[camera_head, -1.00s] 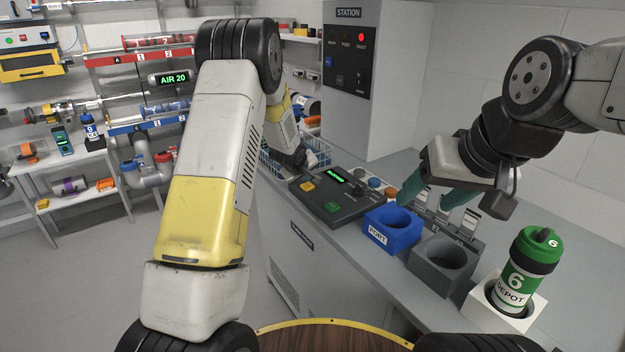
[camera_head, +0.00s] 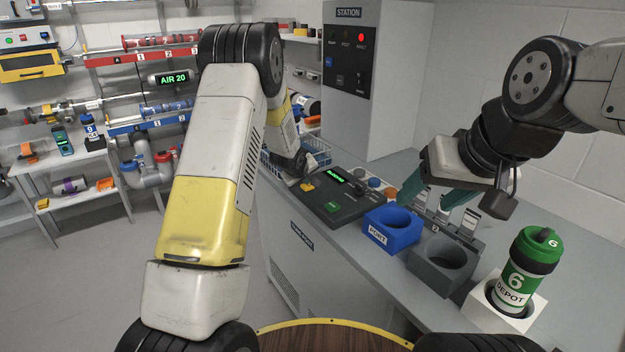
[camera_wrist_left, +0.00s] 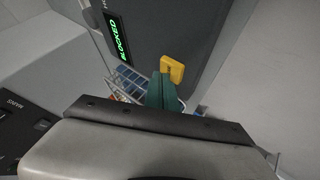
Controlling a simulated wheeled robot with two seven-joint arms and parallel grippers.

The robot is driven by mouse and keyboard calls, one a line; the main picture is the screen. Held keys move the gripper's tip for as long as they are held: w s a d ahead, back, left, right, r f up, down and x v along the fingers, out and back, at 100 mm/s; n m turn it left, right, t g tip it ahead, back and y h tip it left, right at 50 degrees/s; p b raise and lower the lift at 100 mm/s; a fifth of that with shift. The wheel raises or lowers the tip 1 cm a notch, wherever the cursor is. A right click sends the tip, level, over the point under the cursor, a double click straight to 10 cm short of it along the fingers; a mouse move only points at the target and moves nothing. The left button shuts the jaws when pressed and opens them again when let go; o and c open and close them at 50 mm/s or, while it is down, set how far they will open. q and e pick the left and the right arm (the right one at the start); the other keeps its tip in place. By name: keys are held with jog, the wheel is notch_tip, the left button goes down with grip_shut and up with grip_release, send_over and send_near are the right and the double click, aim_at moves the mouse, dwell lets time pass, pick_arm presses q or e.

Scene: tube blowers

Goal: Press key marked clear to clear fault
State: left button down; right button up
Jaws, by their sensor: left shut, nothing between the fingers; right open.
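The dark control panel (camera_head: 345,208) on the counter has a yellow key (camera_head: 307,188), a green key (camera_head: 333,206) and a lit green display (camera_head: 336,174). In the left wrist view the display (camera_wrist_left: 121,37) reads BLOCKED. I cannot read a clear mark on any key. My left gripper (camera_head: 298,183) is shut and empty at the yellow key. In the left wrist view its teal fingertips (camera_wrist_left: 162,76) overlap the left edge of the yellow key (camera_wrist_left: 173,68); contact cannot be told. My right gripper (camera_head: 437,193) is open and empty above the blue port holder.
The station cabinet (camera_head: 348,110) shows a red light (camera_head: 361,37) at FAULT. A blue PORT holder (camera_head: 390,230), a grey holder (camera_head: 440,264) and a white holder with a green DEPOT canister (camera_head: 528,270) line the counter. A wire basket (camera_head: 318,153) stands behind the panel.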

aim_at(307, 186)
pick_arm(q)
jog(key=shift+f, duration=0.25)
dwell(0.3)
jog(key=shift+r, duration=0.85)
jog(key=shift+r, duration=0.1)
jog(key=shift+r, duration=2.4)
